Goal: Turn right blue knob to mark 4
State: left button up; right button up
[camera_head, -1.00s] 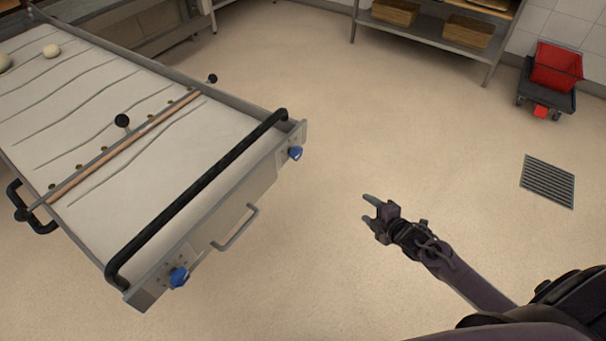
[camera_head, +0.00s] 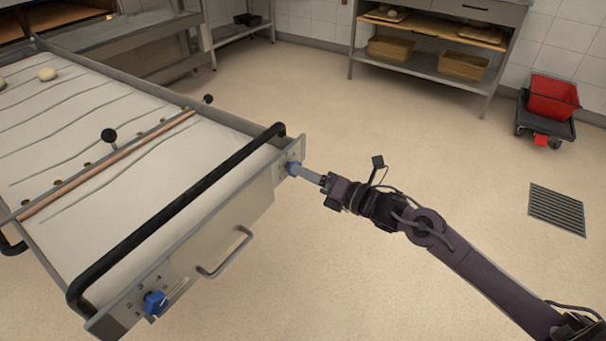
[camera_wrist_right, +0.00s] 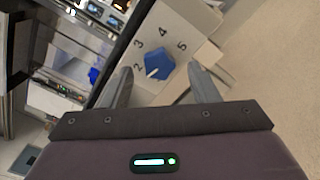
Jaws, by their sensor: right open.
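The right blue knob (camera_head: 293,168) sits on the right end of the loader's front panel. In the right wrist view the knob (camera_wrist_right: 161,64) shows on a pale plate with marks 2, 3, 4 and 5. Its white pointer faces lower left, nearest mark 2 and a little below it. My right gripper (camera_head: 309,175) is at the knob. In the wrist view its open fingers (camera_wrist_right: 160,72) stand on either side of the knob, with gaps visible. Contact cannot be told. My left gripper is not in view.
A black bar handle (camera_head: 185,205) runs along the loader's front edge, close to the knob. A second blue knob (camera_head: 154,302) is at the left end. A metal pull handle (camera_head: 228,255) lies below. The floor on the right is clear around a drain grate (camera_head: 557,208).

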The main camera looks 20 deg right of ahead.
jog(key=shift+x, duration=0.9)
jog(key=shift+c, duration=0.3)
jog(key=c, duration=0.9)
